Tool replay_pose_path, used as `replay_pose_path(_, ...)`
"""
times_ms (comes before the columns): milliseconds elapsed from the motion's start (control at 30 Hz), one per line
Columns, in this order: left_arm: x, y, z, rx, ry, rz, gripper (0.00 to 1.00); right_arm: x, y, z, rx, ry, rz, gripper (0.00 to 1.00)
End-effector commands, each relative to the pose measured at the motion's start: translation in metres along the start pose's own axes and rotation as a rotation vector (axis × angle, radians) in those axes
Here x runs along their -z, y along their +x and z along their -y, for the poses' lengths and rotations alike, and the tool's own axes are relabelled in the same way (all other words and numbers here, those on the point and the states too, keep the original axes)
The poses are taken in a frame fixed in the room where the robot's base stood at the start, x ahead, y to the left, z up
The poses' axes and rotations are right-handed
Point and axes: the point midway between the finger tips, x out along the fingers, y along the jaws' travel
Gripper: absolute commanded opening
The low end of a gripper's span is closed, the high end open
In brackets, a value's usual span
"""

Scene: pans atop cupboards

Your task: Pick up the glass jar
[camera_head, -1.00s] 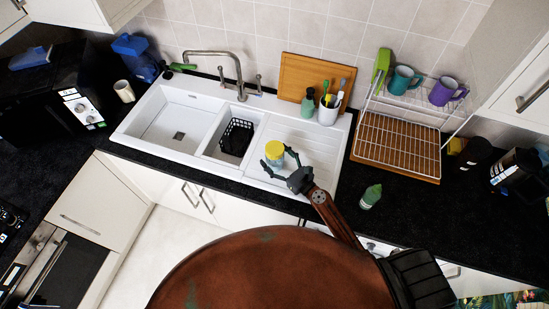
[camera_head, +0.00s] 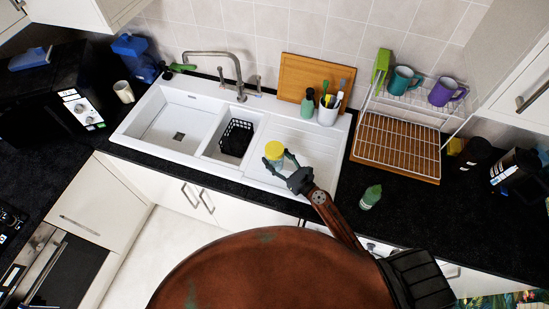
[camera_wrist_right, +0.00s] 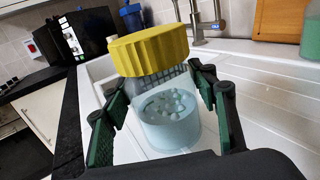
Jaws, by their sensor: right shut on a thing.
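The glass jar (camera_head: 274,155) has a yellow lid and stands on the right-hand drainer side of the white sink. In the right wrist view the jar (camera_wrist_right: 168,120) is clear, with small pale balls inside and a yellow ribbed lid (camera_wrist_right: 148,48). My right gripper (camera_head: 279,160) has its green-padded fingers on either side of the jar. In the wrist view the fingers of the right gripper (camera_wrist_right: 163,107) close around the jar, and it looks slightly tilted. Whether its base touches the drainer is hard to tell. My left gripper is not in view.
The white sink (camera_head: 167,142) has a black basket (camera_head: 236,137) in its small basin. A tap (camera_head: 238,75) rises behind. A white cup of brushes (camera_head: 328,114) and a green bottle (camera_head: 307,102) stand behind the jar. A dish rack (camera_head: 400,125) and another green bottle (camera_head: 371,196) are to the right.

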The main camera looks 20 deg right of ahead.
Motion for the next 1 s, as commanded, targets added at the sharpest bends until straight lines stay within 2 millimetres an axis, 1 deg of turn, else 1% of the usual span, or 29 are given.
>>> replay_pose_path(167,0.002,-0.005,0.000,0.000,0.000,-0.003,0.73,-0.008,0.001,0.000,0.000,0.000,0.002,0.24)
replay_pose_path(267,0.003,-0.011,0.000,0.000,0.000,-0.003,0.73,-0.017,0.001,0.000,0.000,-0.001,0.003,0.24)
replay_pose_path(400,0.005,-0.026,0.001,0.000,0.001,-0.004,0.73,-0.037,0.001,0.000,0.001,0.001,0.005,0.24)
replay_pose_path(467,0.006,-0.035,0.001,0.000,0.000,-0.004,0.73,-0.048,-0.004,-0.009,0.000,0.003,0.003,0.24)
replay_pose_path(600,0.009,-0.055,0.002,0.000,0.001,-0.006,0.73,-0.080,-0.017,-0.030,0.003,0.006,0.005,0.24)
replay_pose_path(667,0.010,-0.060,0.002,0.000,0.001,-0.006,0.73,-0.093,-0.023,-0.040,0.003,0.007,0.006,0.24)
replay_pose_path(700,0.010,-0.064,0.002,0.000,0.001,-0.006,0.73,-0.103,-0.027,-0.046,0.005,0.006,0.006,0.24)
replay_pose_path(733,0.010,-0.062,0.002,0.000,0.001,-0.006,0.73,-0.101,-0.032,-0.054,0.002,0.007,0.003,0.24)
replay_pose_path(800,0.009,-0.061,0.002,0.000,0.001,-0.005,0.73,-0.107,-0.040,-0.069,0.004,0.006,0.003,0.24)
replay_pose_path(1000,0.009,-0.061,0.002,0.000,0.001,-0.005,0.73,-0.122,-0.059,-0.101,0.002,0.003,0.002,0.24)
